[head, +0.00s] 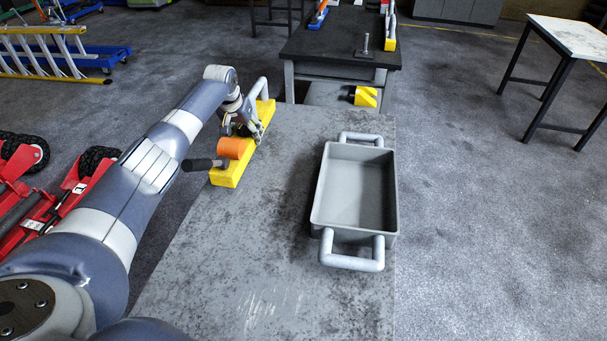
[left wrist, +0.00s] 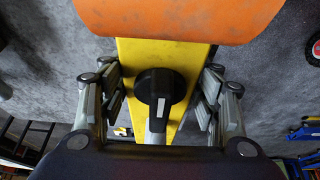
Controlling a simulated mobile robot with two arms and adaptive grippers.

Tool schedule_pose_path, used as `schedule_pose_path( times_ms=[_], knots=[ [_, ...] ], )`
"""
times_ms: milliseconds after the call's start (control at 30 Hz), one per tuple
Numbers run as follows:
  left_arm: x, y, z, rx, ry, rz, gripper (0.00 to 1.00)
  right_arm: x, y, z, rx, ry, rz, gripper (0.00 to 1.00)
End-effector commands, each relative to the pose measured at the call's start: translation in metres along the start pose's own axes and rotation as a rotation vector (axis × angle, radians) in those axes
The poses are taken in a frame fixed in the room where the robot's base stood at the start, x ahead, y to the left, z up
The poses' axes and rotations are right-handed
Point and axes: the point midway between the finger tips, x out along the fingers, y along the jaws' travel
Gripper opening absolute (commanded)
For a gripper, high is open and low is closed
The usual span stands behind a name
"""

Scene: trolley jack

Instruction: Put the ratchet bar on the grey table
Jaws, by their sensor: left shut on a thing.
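The ratchet bar (head: 227,176) is a long yellow beam with an orange roll, a black-gripped handle and a grey handle at its far end. It lies along or just above the left edge of the grey table (head: 270,215); I cannot tell whether it touches the top. My left gripper (head: 255,135) is shut on the beam. In the left wrist view the fingers (left wrist: 160,95) flank the yellow beam (left wrist: 133,60), with a black round knob (left wrist: 160,84) between them and the orange roll (left wrist: 180,18) above. My right gripper is out of view.
An empty grey tray (head: 355,190) with handles stands on the table's right side. The table's middle and front are clear. A black-topped bench (head: 340,45) stands behind, with a yellow piece (head: 365,97) below its top. Red jacks (head: 40,210) are on the floor at left.

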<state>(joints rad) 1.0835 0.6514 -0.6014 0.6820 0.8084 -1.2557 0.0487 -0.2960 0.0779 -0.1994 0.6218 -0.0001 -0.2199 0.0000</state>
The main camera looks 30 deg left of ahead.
Motion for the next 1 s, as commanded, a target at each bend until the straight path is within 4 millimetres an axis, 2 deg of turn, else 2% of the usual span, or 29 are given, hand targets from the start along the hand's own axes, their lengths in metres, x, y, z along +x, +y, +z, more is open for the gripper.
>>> schedule_pose_path(
  times_ms=[167, 467, 1000],
  knots=[
    [-0.005, 0.004, 0.003, 0.001, 0.005, -0.001, 0.0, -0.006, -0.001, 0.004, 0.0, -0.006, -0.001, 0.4],
    [-0.013, 0.028, 0.027, 0.004, 0.005, 0.0, 0.0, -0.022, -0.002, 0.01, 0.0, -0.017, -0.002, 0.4],
    [-0.031, 0.092, 0.093, 0.003, 0.005, 0.002, 0.0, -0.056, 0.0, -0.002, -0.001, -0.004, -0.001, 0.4]
  ],
)
